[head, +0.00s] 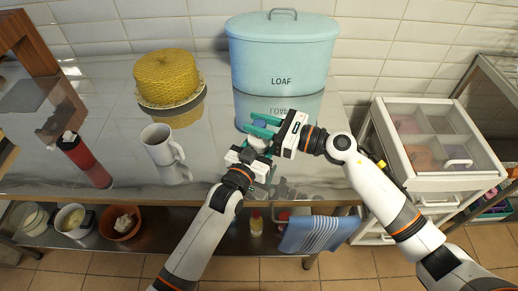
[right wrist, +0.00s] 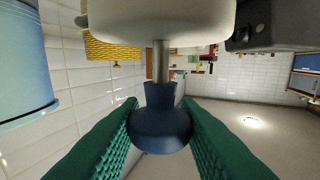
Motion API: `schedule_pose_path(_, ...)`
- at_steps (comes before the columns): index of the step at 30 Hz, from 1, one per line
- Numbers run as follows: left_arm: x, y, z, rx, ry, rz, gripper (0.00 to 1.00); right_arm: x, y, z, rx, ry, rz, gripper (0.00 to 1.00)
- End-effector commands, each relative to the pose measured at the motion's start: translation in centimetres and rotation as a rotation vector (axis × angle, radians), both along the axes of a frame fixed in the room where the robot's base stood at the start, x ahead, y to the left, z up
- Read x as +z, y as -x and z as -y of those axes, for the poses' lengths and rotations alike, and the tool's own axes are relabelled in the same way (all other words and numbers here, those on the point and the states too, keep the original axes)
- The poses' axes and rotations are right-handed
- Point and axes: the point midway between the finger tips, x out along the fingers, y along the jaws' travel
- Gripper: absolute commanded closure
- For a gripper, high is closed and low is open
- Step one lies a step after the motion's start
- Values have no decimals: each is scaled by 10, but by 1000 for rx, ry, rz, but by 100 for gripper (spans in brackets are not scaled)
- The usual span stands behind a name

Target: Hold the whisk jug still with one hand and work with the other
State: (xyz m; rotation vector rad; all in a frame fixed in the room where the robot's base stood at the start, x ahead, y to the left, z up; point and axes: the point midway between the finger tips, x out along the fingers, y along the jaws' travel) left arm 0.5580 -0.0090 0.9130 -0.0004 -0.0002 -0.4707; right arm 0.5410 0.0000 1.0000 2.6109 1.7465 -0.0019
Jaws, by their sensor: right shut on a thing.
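The whisk jug (head: 259,144) is a small whitish vessel near the table's front edge, mostly hidden between my two grippers. In the right wrist view its pale body (right wrist: 160,22) is at the top, with a metal rod leading to a dark blue knob (right wrist: 160,130). My right gripper (head: 261,129) is shut on this knob, with a green finger on each side in the right wrist view. My left gripper (head: 256,160) is low beside the jug's body. Its fingers are largely hidden, so I cannot tell whether they grip the jug.
A blue LOAF bin (head: 282,60) stands behind the grippers. A white jug (head: 160,146), a red bottle (head: 78,152) and a yellow cake-like item (head: 166,76) stand to the left. A white drawer cart (head: 440,150) is at the right. The glossy table is clear between these things.

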Motion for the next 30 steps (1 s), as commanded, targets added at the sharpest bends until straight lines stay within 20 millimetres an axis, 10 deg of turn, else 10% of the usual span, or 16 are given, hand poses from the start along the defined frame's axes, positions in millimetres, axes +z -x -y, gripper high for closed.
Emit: schedule_pose_path(30, -2, 1, 0, -1, -3, -3, 75, 38, -2, 2, -6, -1, 4, 83)
